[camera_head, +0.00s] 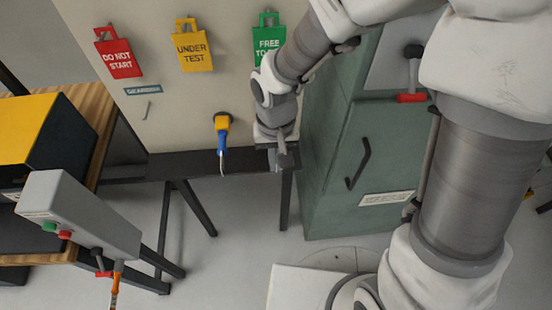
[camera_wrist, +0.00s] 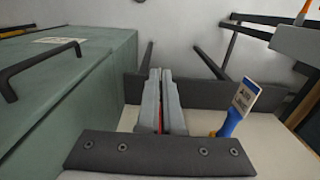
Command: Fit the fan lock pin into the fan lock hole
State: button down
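My gripper (camera_head: 279,158) is at the front of the pale panel, just right of its middle, pointing down beside the dark shelf. In the wrist view my gripper's two grey fingers (camera_wrist: 160,105) are close together, with a thin red strip (camera_wrist: 160,120) between them. Most of this red thing is hidden by the fingers; I cannot tell whether it is the fan lock pin. I cannot make out the fan lock hole in either view.
A dark shelf (camera_head: 190,163) runs under the panel. A yellow-and-blue item (camera_head: 222,130) hangs left of my gripper. A green cabinet (camera_head: 345,150) stands to the right. Red, yellow and green tags hang above. A grey control box (camera_head: 80,215) stands at lower left.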

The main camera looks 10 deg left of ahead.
jog(key=shift+s+d, duration=0.15)
jog(key=shift+s, duration=0.5)
jog(key=shift+s+d+b, duration=0.15)
jog(key=shift+s+d, duration=0.05)
jog(key=shift+s, duration=0.65)
jog(key=shift+s+d+b, duration=0.1)
jog(key=shift+s+d, duration=0.1)
jog(key=shift+s, duration=0.7)
jog(key=shift+s+d+b, duration=0.15)
jog(key=shift+s+d, duration=0.05)
jog(key=shift+s, duration=0.65)
jog(key=s+b, duration=0.1)
jog(key=s, duration=0.1)
jog(key=s+d+b, duration=0.1)
jog(key=s+b, duration=0.1)
jog(key=shift+w+r, duration=0.1)
